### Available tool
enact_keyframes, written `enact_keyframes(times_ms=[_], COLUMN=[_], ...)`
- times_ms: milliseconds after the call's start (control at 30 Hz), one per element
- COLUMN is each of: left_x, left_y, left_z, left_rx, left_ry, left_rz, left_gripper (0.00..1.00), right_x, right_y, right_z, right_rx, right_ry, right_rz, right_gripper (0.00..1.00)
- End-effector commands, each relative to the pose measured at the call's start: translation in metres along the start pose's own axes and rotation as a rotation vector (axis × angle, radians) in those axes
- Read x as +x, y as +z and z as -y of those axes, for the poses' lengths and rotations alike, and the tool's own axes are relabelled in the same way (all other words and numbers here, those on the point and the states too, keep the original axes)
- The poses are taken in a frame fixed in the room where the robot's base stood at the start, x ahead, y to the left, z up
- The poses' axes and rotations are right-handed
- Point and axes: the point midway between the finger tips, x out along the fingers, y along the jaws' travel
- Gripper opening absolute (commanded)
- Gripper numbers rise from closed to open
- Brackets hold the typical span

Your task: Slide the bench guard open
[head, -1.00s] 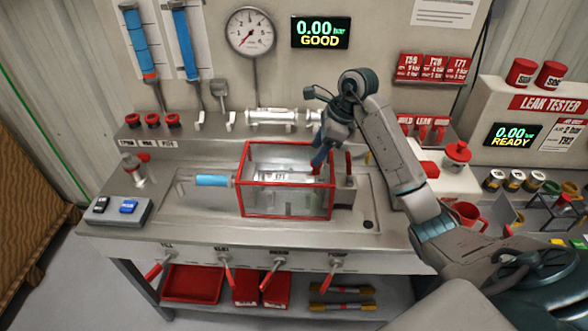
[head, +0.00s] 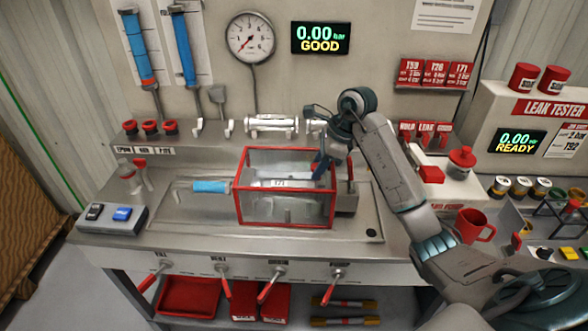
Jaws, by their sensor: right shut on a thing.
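The bench guard (head: 284,207) is a clear box with a red frame in the middle of the steel bench. It stands over a pale workpiece with a label reading 171 (head: 279,183). A light blue cylinder (head: 211,187) lies just left of the guard. My right gripper (head: 321,172) reaches down at the guard's upper right end and is shut on the guard there. The fingertips are small, and the exact grip point is hard to make out. My left gripper is not in view.
A grey block with an upright red lever (head: 349,173) stands at the guard's right end. A switch box (head: 115,216) sits at the bench's left. Red-handled valves (head: 272,284) line the front. A red mug (head: 474,226) and leak tester (head: 525,140) are at right.

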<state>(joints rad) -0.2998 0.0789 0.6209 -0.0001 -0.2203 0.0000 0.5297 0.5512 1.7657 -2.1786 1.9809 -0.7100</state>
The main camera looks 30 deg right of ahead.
Motion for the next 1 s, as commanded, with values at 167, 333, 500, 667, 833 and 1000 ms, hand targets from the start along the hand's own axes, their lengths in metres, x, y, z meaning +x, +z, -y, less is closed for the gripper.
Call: enact_keyframes(times_ms=[167,333,500,667,833,1000], left_x=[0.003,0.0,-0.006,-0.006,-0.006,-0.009], left_y=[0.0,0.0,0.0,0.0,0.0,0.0], left_z=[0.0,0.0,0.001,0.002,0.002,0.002], left_rx=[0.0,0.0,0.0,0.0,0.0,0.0], left_ry=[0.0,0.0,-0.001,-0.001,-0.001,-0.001], left_rz=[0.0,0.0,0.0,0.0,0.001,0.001], left_gripper=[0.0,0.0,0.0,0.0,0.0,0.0], right_x=[0.005,0.007,0.011,0.014,0.014,0.015], right_y=[0.009,0.022,0.03,0.032,0.032,0.037], right_z=[0.0,0.0,0.0,0.0,0.0,0.0], right_rx=[-0.001,0.0,-0.001,0.0,0.0,0.0], right_ry=[0.0,0.002,0.002,0.0,0.0,0.001], right_rz=[0.002,0.003,0.002,0.0,0.0,0.002], right_gripper=[0.18,0.18,0.18,0.18,0.18,0.18])
